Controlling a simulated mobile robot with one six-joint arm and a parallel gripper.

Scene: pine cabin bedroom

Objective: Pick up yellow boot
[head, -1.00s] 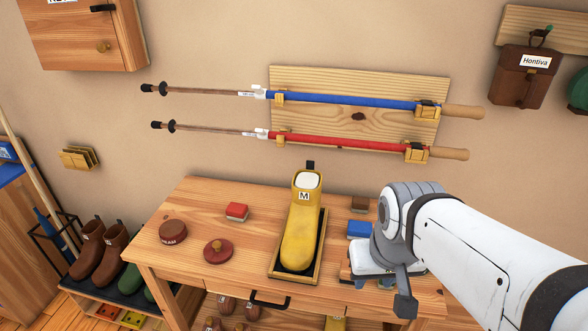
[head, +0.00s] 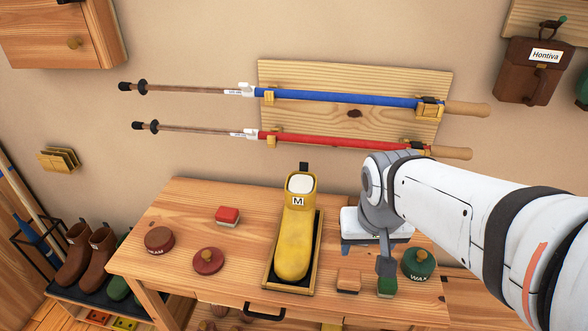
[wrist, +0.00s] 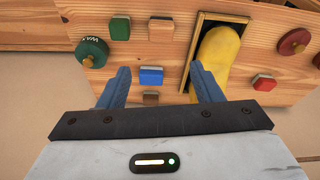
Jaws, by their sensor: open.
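The yellow boot (head: 293,240) stands on the workbench in a dark, wood-rimmed tray (head: 308,284). It has an M label, and its toe points toward the front edge. In the wrist view the boot (wrist: 222,50) shows at the upper right, partly covered by my right finger. My gripper (wrist: 160,87) is open and empty, its two blue fingers apart. A blue block (wrist: 151,75) shows between them in the picture.
On the bench are a red brush (head: 228,215), a brown tin (head: 159,240), a red tin (head: 208,261), a green wax tin (head: 418,264) and a small tan block (head: 348,281). Two poles (head: 345,99) hang on the wall behind. Brown boots (head: 85,255) stand at the lower left.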

